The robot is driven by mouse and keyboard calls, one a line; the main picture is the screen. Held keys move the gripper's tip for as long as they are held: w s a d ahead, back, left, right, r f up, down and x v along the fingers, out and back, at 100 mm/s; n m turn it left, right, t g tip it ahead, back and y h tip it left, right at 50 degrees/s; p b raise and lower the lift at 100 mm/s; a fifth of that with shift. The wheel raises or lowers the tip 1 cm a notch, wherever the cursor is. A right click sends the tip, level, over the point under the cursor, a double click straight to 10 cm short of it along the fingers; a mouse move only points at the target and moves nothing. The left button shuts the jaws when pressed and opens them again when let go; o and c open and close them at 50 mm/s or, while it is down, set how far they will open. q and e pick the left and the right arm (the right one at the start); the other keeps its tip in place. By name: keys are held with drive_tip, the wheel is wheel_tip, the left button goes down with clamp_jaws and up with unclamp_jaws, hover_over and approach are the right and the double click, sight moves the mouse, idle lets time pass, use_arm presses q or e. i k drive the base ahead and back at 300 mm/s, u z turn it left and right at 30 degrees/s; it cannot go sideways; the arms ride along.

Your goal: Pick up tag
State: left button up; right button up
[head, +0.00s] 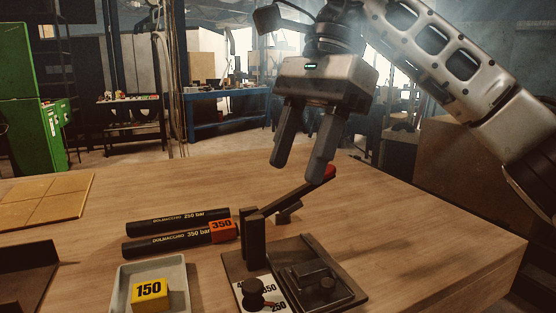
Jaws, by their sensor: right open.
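A yellow tag marked 150 (150,294) stands in a light grey tray (178,271) at the front left of the table. A red tag marked 350 (222,231) sits at the right end of the front black hose, marked 350 bar (166,244). My right gripper (296,172) is open and empty, pointing down above the crimper's red-ended lever (300,196). I cannot tell whether a fingertip touches the lever's red end. My left gripper is not in view.
A second black hose, marked 250 bar (176,221), lies behind the first. The crimper's dark base (347,291) carries a dial plate with a black knob (253,291). A tan tiled board (45,198) and a dark tray (30,270) lie at left. The table's back middle is clear.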

sight(273, 217)
drive_tip(key=k, duration=0.95)
